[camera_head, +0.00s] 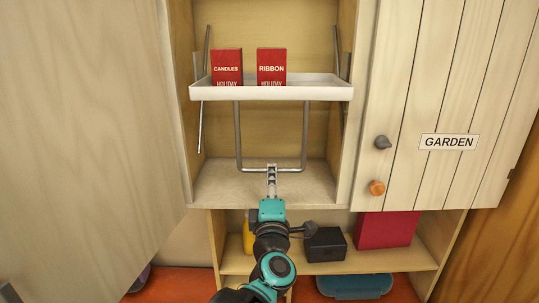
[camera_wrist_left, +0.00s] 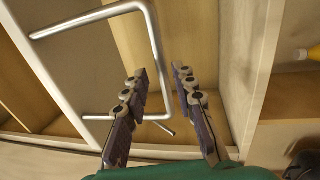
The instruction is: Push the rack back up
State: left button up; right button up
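The white rack (camera_head: 315,94) is a shallow tray inside the open wall cabinet, carried on side arms. It holds two upright red boxes, CANDLES (camera_head: 227,66) and RIBBON (camera_head: 271,66). A U-shaped metal pull bar (camera_head: 239,140) hangs below it; the bar also shows in the left wrist view (camera_wrist_left: 90,20). My left gripper (camera_head: 271,170) is at the middle of the bar's lower crosspiece. In the left wrist view its fingers (camera_wrist_left: 160,80) are apart, with the crosspiece showing between them. I cannot tell whether they touch it. My right gripper is not in view.
A pale door panel (camera_head: 80,130) fills the left. The GARDEN door (camera_head: 450,90) with two knobs is at right. Below are a shelf (camera_head: 395,258) with a black box (camera_head: 326,245) and red box (camera_head: 386,230), and a teal container (camera_head: 355,286) on the floor.

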pick_arm(q)
jog(key=w+r+p, duration=0.1)
jog(key=w, duration=0.6)
jog(key=shift+w, duration=0.15)
jog(key=shift+r, duration=0.1)
grip_shut()
